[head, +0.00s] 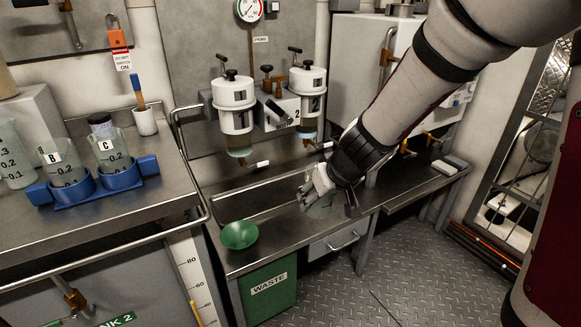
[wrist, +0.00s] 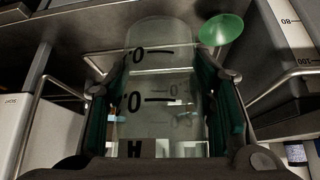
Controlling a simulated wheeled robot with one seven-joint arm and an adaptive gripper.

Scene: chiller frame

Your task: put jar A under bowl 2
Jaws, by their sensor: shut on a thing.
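Jar A (wrist: 160,95) is a clear glass jar with black marks, held between the two dark fingers of my gripper (wrist: 165,110) in the wrist view. The bottom of its label shows only in part. In the head view my gripper (head: 322,188) is low over the steel bench, and the jar (head: 319,207) is mostly hidden behind it. Bowl 2 (head: 307,85) is the white-topped bowl on the wall, right of bowl 1 (head: 233,105). A small spout sits below it. My gripper is lower than bowl 2, to its right and nearer to me.
A green funnel (head: 240,235) lies on the bench above the green waste bin (head: 270,290); it also shows in the wrist view (wrist: 221,29). Jars B (head: 63,165) and C (head: 108,150) stand in a blue rack (head: 128,177) at left. A rail (head: 120,240) edges that counter.

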